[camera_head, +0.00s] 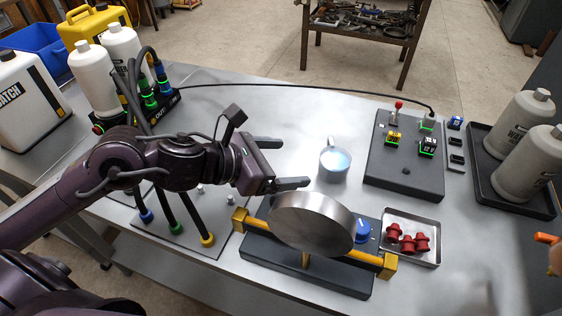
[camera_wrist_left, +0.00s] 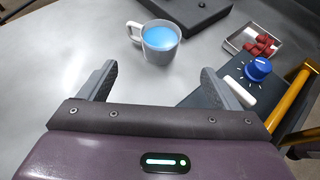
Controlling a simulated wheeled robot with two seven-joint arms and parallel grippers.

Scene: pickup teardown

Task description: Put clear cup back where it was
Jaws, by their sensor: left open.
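A cup (camera_head: 334,164) with a handle and light blue contents stands upright on the grey table, right of the middle in the head view. Its walls look greyish; I cannot tell how clear they are. It also shows in the left wrist view (camera_wrist_left: 160,42), beyond the fingertips, with its handle to the left. My left gripper (camera_head: 294,163) is open and empty, its fingers pointing toward the cup with a gap between them and it. In the wrist view the open fingers (camera_wrist_left: 158,76) frame bare table. My right gripper is not clearly in view.
A device with a round metal drum (camera_head: 312,222), yellow brackets and a blue knob (camera_head: 363,230) stands close to the lower finger. A grey control panel (camera_head: 405,184) lies right of the cup, and a tray of red parts (camera_head: 427,262) lies below it. Bare table surrounds the cup.

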